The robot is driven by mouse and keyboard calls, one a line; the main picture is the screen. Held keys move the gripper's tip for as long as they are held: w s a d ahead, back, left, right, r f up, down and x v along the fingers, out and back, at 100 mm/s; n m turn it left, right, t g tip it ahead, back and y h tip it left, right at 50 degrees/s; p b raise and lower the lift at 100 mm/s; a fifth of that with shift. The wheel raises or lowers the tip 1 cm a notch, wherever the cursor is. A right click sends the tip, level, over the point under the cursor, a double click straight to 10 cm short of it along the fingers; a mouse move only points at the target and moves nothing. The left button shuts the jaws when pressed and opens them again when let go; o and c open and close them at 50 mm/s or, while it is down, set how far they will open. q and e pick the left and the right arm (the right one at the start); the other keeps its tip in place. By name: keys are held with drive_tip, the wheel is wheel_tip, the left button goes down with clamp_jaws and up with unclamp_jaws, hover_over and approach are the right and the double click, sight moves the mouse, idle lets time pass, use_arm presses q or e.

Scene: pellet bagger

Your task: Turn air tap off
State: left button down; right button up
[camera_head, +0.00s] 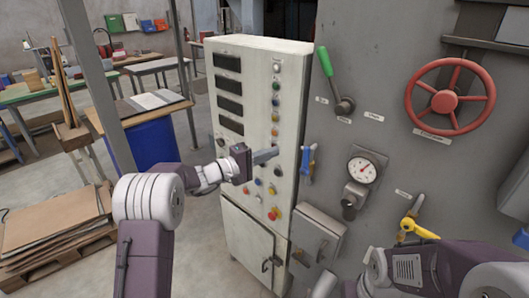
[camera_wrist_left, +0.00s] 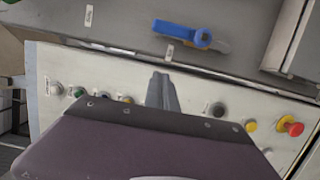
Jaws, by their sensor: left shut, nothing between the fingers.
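A tap with a blue lever (camera_head: 308,162) is on the grey machine wall, just right of the cream control cabinet. Its lever lies roughly upright in the head view. In the wrist view the blue lever (camera_wrist_left: 182,33) lies across the top, beyond my fingertips. A yellow-handled tap (camera_head: 418,229) is lower right on the same wall. The labels are too small to read, so I cannot tell which is the air tap. My left gripper (camera_head: 265,155) is shut and empty, in front of the cabinet, left of the blue lever and apart from it. It also shows in the left wrist view (camera_wrist_left: 162,88).
The cabinet (camera_head: 245,45) carries several buttons and displays. A green-handled lever (camera_head: 325,63), a red handwheel (camera_head: 449,100) and a pressure gauge (camera_head: 362,171) are on the wall. A grey box (camera_head: 317,237) juts out below the blue lever. My right arm crosses the lower right.

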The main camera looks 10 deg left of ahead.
sight(306, 161)
use_arm(q)
drive_tip(key=d+p, duration=0.3)
drive_tip(key=d, duration=0.4)
